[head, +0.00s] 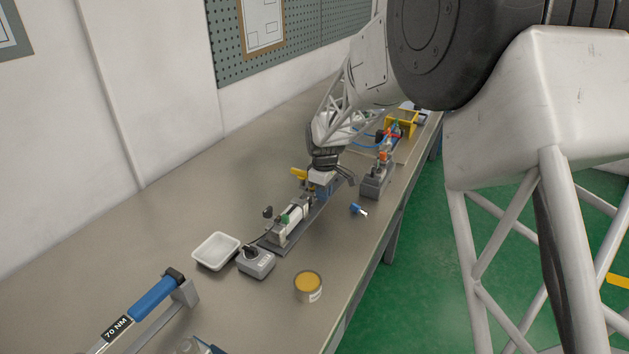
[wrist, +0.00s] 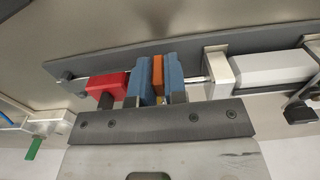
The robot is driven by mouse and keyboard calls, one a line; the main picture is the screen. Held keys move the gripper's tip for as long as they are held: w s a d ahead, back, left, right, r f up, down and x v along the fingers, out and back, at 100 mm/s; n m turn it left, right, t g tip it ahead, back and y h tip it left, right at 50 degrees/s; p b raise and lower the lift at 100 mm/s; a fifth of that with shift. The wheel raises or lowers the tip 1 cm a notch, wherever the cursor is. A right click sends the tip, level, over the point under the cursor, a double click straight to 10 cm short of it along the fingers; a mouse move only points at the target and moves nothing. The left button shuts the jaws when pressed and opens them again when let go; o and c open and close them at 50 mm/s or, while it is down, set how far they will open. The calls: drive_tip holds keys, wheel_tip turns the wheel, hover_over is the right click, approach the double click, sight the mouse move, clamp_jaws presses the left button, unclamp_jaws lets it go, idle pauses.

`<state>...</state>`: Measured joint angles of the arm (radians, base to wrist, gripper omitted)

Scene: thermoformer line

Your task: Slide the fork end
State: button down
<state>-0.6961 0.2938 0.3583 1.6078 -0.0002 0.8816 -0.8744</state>
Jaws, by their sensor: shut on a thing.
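In the wrist view my gripper (wrist: 158,92) has its two blue fingers closed on the sides of an orange piece (wrist: 157,72), which appears to be the fork end. The piece is in line with a thin bright rod (wrist: 204,80) that comes out of the cylinder's silver end block (wrist: 217,72). A red block (wrist: 108,86) is just left of the fingers. How the orange piece joins the rod is hidden by the fingers. In the head view my gripper (head: 323,190) is down at the far end of the cylinder fixture (head: 290,222), and the piece is hidden there.
A white tray (head: 216,251), a grey control box (head: 256,262) and a yellow-topped tin (head: 308,285) stand nearer on the bench. A small blue part (head: 358,210) lies right of the fixture. A grey box (head: 376,183) stands close to my gripper. Bench left of the fixture is clear.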

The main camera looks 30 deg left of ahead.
drive_tip(key=shift+s, duration=1.1)
drive_tip(key=c, duration=1.1)
unclamp_jaws()
drive_tip(key=shift+r, duration=3.9)
